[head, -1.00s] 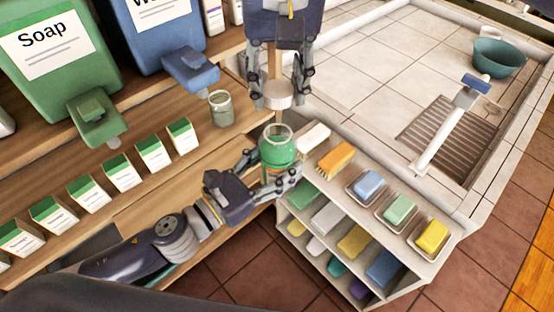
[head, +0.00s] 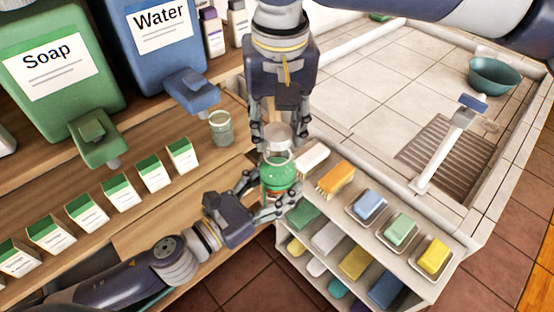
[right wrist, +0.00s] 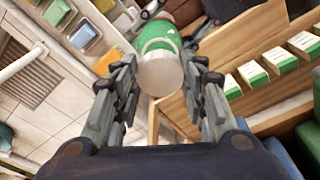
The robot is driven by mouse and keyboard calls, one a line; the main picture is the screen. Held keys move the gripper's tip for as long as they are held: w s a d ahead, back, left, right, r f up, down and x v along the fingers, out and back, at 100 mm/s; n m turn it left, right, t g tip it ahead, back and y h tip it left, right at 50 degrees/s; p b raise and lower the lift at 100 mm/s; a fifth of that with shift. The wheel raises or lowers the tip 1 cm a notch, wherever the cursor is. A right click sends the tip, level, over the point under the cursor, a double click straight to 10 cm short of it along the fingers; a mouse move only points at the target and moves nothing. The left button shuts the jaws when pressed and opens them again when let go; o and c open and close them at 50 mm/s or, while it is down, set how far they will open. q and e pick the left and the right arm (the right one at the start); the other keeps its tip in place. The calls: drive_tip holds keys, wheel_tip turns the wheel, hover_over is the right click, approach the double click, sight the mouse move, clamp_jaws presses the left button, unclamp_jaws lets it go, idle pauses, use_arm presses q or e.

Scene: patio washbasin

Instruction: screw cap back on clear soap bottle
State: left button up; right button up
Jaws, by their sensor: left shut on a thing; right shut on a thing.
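The clear soap bottle (head: 278,176), filled with green liquid, stands upright in my left gripper (head: 272,200), which is shut on its lower part. My right gripper (head: 278,139) points down from above and is shut on the pale round cap (head: 279,133). The cap is above the bottle's open neck, close to it and roughly in line. In the right wrist view, the cap (right wrist: 161,75) lies between the fingers and overlaps the green bottle (right wrist: 148,31) behind it. Whether cap and neck touch cannot be told.
The caddy shelf (head: 432,293) with brushes and soap bars stands close right of the bottle. A small glass jar (head: 221,128) sits on the wooden shelf at left, with green-white cartons and Soap and Water dispensers. The tiled basin (head: 370,90) lies behind.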

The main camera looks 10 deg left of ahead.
sight(273, 131)
idle(0.4)
drive_tip(key=shift+f, duration=0.85)
drive_tip(key=shift+f, duration=0.55)
drive_tip(key=m, duration=0.6)
drive_tip(key=shift+a+h, duration=0.2)
drive_tip(key=shift+h, duration=0.2)
drive_tip(key=m, duration=0.5)
drive_tip(key=shift+w+a+m+g, duration=0.1)
drive_tip(key=shift+m+g, duration=0.2)
drive_tip(key=shift+m, duration=0.1)
drive_tip(key=m, duration=0.3)
drive_tip(key=shift+m+h, duration=0.4)
drive_tip(key=m, duration=0.4)
drive_tip(key=shift+w+g, duration=0.15)
drive_tip(key=shift+g, duration=0.25)
